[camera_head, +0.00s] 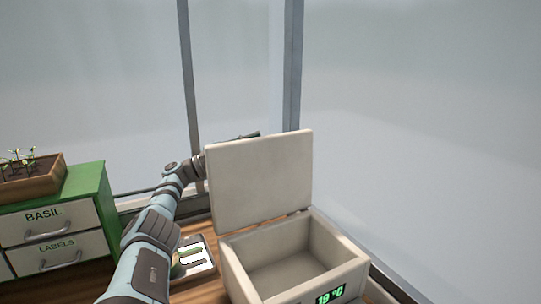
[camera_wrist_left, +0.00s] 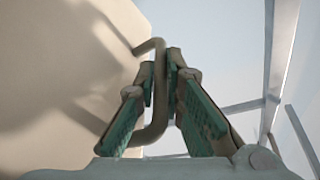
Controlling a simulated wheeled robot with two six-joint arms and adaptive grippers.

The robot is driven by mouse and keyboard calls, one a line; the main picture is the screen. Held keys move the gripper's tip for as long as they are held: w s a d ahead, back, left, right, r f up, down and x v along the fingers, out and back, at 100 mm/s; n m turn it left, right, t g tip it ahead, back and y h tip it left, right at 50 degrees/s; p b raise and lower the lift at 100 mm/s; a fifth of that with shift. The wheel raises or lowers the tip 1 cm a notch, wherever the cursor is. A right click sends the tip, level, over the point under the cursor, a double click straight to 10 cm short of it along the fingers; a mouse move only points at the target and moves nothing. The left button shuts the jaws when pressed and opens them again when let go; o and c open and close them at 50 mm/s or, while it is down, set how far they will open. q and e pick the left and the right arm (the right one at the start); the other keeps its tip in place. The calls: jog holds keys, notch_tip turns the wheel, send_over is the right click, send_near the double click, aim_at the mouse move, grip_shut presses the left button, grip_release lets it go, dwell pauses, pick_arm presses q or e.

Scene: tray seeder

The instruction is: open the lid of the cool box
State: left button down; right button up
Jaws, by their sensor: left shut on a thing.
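The cool box (camera_head: 275,248) is pale, with a green "19 °C" display on its front. Its lid (camera_head: 260,180) stands raised, close to upright, along the back edge, and the inside shows and looks empty. My left arm reaches up past the lid's left side, and the lid hides the gripper's fingers in the head view. In the left wrist view, my left gripper (camera_wrist_left: 164,75) is shut on the lid's bent handle (camera_wrist_left: 158,110), next to the lid's pale outer face (camera_wrist_left: 60,80). My right gripper is in neither view.
A green drawer cabinet (camera_head: 107,195) with "BASIL" and "LABELS" drawers stands at left, with a brown planter of seedlings (camera_head: 35,182) on top. A small tray (camera_head: 208,268) lies between my left arm and the box. Window posts (camera_head: 292,65) rise behind.

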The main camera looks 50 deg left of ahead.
pick_arm(q)
jog(key=shift+a, duration=0.15)
jog(key=c, duration=2)
grip_release()
jog(key=shift+o, duration=0.2)
jog(key=shift+w+f, duration=0.15)
jog(key=shift+w, duration=0.15)
jog(key=v, duration=0.7)
jog(key=shift+s, duration=0.3)
jog(key=shift+w, duration=0.15)
